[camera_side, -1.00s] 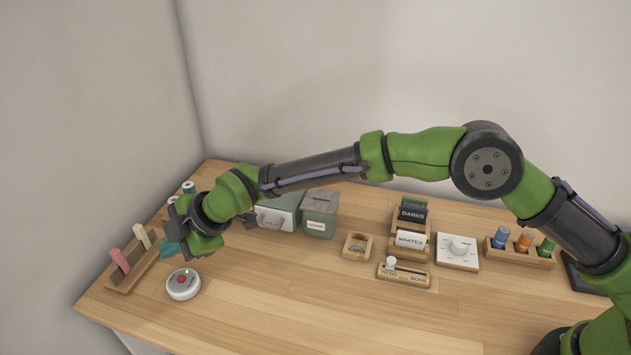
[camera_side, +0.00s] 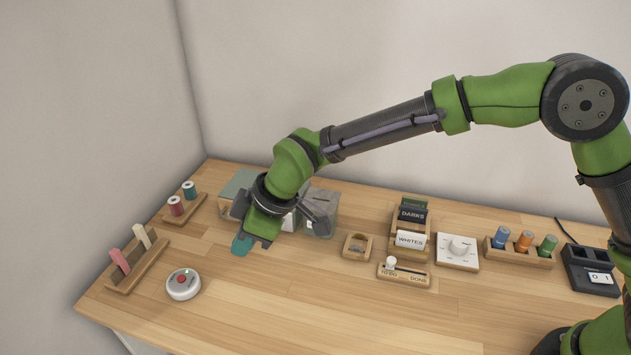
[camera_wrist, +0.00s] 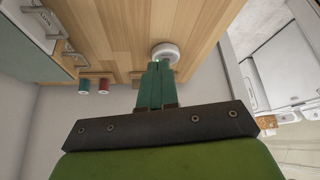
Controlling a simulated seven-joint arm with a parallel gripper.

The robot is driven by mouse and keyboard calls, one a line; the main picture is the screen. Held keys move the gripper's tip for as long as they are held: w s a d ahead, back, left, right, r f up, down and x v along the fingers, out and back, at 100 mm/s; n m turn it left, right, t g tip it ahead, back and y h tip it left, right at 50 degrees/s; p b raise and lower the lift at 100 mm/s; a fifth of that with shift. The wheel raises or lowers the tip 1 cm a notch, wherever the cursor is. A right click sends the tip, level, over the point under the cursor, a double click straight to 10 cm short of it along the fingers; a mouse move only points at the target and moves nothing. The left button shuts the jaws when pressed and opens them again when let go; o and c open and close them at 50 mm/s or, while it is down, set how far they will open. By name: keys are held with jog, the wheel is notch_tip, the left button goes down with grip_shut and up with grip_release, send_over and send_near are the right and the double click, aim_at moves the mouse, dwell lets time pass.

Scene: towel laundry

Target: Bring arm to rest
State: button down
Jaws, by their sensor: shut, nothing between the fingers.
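My gripper (camera_side: 241,246) has teal fingers and hangs above the left part of the wooden table (camera_side: 330,310), in front of the box with a drawer. In the wrist view its two teal fingers (camera_wrist: 157,72) lie side by side, shut, with nothing between them. My arm reaches in from the right, still stretched out over the table. The gripper hides part of the box behind it.
Behind are two spools (camera_side: 183,200) and a grey-green tin (camera_side: 321,212). Card holders (camera_side: 411,240), a dial (camera_side: 457,249) and a bottle rack (camera_side: 519,255) stand right. The front middle is clear.

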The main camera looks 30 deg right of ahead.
jog(key=s+d+r+m+t+h, duration=0.1)
jog(key=s+d+r+m, duration=0.3)
jog(key=s+d, duration=0.3)
jog(key=s+d+r+m+t+h, duration=0.1)
jog(key=s+d+r+m, duration=0.4)
jog(key=d, duration=1.1)
jog(key=s+d+r+m+t+h, duration=0.1)
jog(key=s+d+r+m+t, duration=0.1)
jog(key=s+d+r+m, duration=0.2)
jog(key=shift+s+d+r+m, duration=0.15)
jog(key=shift+s+d+m, duration=1.85)
jog(key=shift+d, duration=2)
